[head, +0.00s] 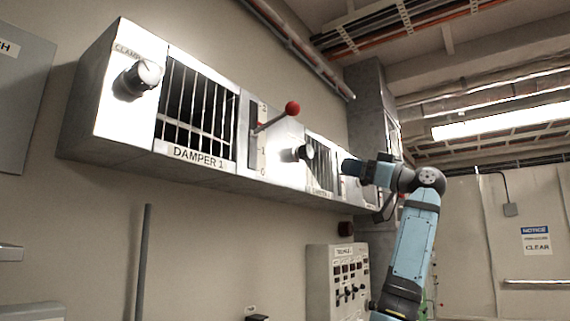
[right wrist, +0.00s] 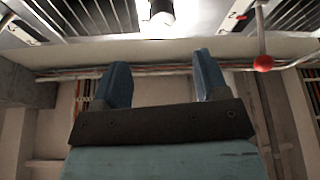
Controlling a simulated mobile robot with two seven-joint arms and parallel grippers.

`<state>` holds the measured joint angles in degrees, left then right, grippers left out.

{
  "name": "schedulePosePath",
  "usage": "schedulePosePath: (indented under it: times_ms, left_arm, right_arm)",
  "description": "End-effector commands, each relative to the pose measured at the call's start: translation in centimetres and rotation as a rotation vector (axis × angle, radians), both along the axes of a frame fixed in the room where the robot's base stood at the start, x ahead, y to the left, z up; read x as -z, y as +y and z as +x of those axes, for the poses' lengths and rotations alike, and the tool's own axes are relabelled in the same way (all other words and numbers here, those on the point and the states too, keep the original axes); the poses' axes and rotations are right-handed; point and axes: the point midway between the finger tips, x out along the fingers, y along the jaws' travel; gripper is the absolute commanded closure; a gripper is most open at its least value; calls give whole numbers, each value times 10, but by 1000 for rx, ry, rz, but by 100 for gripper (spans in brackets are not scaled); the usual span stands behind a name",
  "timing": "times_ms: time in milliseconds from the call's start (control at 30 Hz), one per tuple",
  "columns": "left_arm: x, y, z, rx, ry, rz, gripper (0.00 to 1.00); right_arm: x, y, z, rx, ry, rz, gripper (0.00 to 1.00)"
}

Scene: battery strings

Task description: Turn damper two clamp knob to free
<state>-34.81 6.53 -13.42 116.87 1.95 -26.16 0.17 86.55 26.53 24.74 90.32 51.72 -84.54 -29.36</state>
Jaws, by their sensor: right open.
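The damper two clamp knob (head: 304,152) is a small dark and white round knob on the wall cabinet, between the damper 1 lever and the second grille (head: 320,176). In the right wrist view a white and dark knob (right wrist: 160,14) shows at the top, beyond the gap between my fingers. Its setting cannot be read. My right gripper (head: 348,167) is to the right of the knob in the head view, in front of the second damper. Its blue fingers (right wrist: 160,72) are apart with nothing between them, and clear of the knob. My left gripper is not in view.
The damper 1 lever with a red ball (head: 292,108) sticks out left of the knob; a red-ball lever (right wrist: 263,63) also shows in the right wrist view. Another clamp knob (head: 143,75) is at the cabinet's left end. A control box (head: 338,275) stands below.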

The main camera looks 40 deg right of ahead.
Motion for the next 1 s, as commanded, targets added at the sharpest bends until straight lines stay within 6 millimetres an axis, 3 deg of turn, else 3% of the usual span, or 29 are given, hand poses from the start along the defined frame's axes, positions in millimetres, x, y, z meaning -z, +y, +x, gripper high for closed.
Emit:
schedulePosePath:
  times_ms: [167,700,1000]
  left_arm:
    - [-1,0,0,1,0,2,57]
    - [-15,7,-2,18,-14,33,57]
    - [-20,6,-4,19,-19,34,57]
  right_arm:
    - [-11,1,-2,-10,-15,-2,33]
    - [-50,36,89,-10,-12,-1,33]
    - [-58,43,111,-6,-13,-2,33]
